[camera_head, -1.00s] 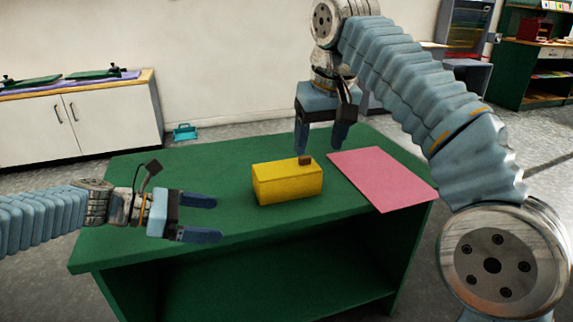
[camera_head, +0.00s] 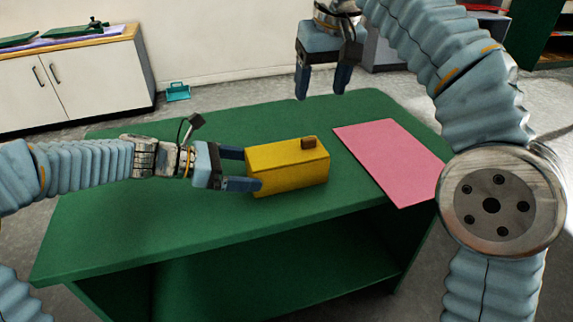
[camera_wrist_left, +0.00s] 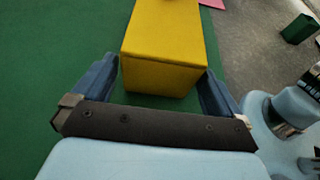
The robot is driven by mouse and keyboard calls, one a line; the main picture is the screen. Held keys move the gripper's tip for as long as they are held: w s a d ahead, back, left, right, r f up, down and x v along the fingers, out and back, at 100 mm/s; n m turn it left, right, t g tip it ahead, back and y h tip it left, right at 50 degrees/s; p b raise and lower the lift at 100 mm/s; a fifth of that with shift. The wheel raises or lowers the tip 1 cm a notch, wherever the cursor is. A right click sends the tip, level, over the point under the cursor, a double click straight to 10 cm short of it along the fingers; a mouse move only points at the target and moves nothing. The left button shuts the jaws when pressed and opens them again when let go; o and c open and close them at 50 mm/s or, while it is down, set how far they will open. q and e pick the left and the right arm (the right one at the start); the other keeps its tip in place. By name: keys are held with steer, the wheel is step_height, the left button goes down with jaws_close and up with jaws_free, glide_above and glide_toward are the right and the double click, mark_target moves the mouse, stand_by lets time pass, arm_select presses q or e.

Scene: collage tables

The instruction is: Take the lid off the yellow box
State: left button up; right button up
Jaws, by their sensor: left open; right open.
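The yellow box (camera_head: 289,170) sits on the green table with its lid on. A small brown knob (camera_head: 308,142) stands on top of the lid near its right end. My left gripper (camera_head: 252,170) is open at the box's left end, with its fingers pointing at it. In the left wrist view the yellow box (camera_wrist_left: 160,60) lies between and just ahead of the two fingers (camera_wrist_left: 160,85). I cannot tell whether they touch it. My right gripper (camera_head: 322,85) is open and empty, pointing down above the table's far side, behind the box.
A pink sheet (camera_head: 390,160) lies flat on the green table (camera_head: 150,220) to the right of the box. The table's left part is clear. A white cabinet (camera_head: 75,85) stands at the back left, with a teal dustpan-like item (camera_head: 178,92) on the floor beside it.

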mark_target(309, 139)
arm_select(q)
steer(key=x, duration=0.5)
steer(key=shift+w+d+f, duration=0.1)
steer(key=shift+d+f, duration=0.1)
steer(key=shift+d, duration=0.15)
steer(key=c, duration=1.1)
arm_select(e)
steer(key=x, duration=1.4)
